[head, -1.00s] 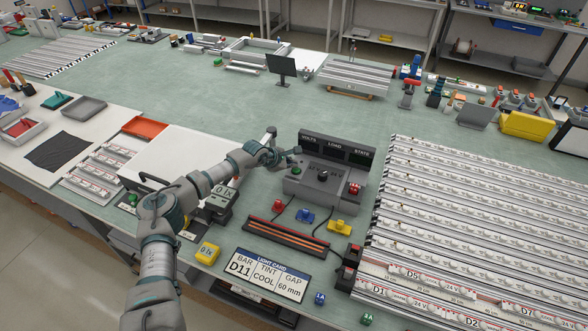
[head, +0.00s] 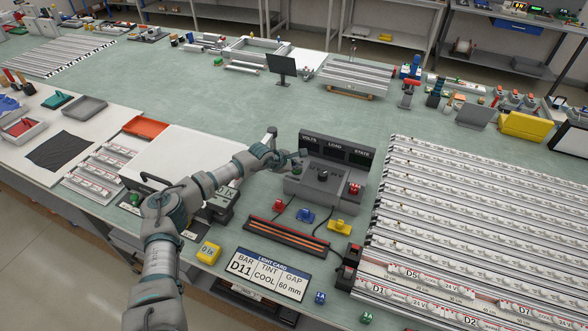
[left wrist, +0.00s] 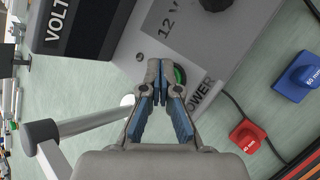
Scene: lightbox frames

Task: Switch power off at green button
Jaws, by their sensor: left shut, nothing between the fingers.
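The grey power unit (head: 300,190) stands on the bench with a dark display panel (head: 338,149) on top. Its green button (left wrist: 180,75) shows in the left wrist view beside the word POWER, partly hidden by my fingertips. My left gripper (head: 302,154) is shut and empty, over the left side of the unit. In the left wrist view its fingertips (left wrist: 160,82) overlap the button's edge; I cannot tell whether they touch it. A black knob (head: 322,174) and a red button (head: 354,188) are on the same unit. My right gripper is not in view.
Red (head: 278,205), blue (head: 305,215) and yellow (head: 340,226) blocks stand in front of the unit. A light card (head: 265,274) lies nearer. Long light bars (head: 480,220) fill the right side. The green bench beyond the unit is mostly clear.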

